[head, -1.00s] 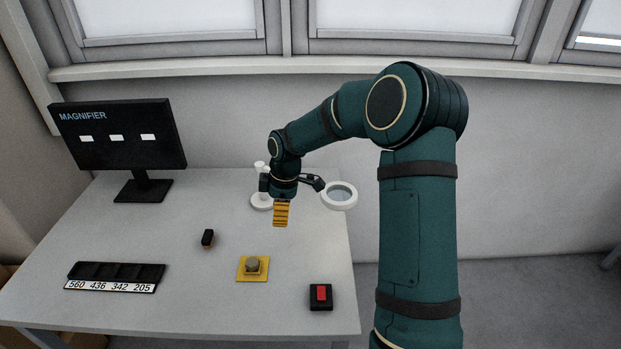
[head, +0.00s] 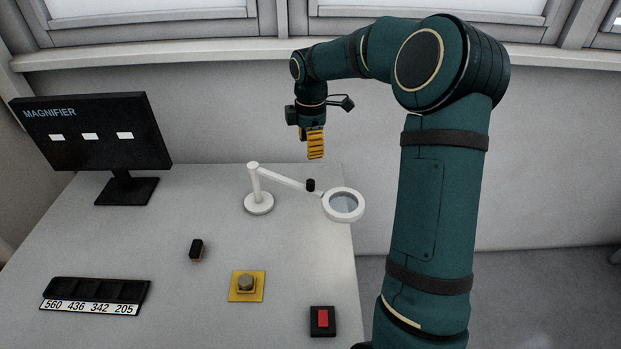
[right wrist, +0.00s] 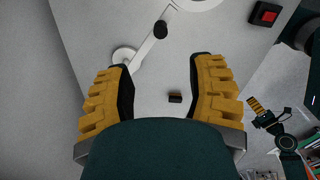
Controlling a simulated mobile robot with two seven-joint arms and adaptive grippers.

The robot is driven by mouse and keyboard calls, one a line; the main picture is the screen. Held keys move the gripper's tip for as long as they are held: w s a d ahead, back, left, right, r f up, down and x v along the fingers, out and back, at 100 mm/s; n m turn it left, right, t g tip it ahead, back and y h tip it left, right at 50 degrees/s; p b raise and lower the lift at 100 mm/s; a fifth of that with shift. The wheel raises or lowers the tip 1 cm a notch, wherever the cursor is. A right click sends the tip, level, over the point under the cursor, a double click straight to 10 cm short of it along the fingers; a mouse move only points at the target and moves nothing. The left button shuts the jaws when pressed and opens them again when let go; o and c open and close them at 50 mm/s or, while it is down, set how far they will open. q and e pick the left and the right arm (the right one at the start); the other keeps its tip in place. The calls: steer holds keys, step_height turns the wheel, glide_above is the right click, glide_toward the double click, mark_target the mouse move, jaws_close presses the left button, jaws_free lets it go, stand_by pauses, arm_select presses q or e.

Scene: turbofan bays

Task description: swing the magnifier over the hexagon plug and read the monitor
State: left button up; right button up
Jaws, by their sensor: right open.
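The white magnifier stands on the table in the head view, its round base (head: 259,204) at the back and its arm reaching right to the ring lens (head: 343,204) at the table's right edge. A black knob (head: 310,185) sits on the arm. The grey plug (head: 246,283) on a yellow plate is nearer the front, clear of the lens. The black monitor (head: 90,135) reads "MAGNIFIER" above three white dashes. My right gripper (head: 316,150) is open and empty, above and behind the knob; the knob also shows in the right wrist view (right wrist: 160,29). What seems to be my left gripper (right wrist: 258,105) shows small there, jaws unclear.
A small black block (head: 196,250) lies left of the plug. A black tray (head: 96,289) labelled 560 436 342 205 is at front left. A black box with a red button (head: 322,321) is at front right.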

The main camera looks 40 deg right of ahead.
mark_target(311, 181)
step_height(311, 181, down, 14)
steer(key=shift+r+b, duration=0.15)
steer(key=shift+b, duration=0.65)
jaws_close()
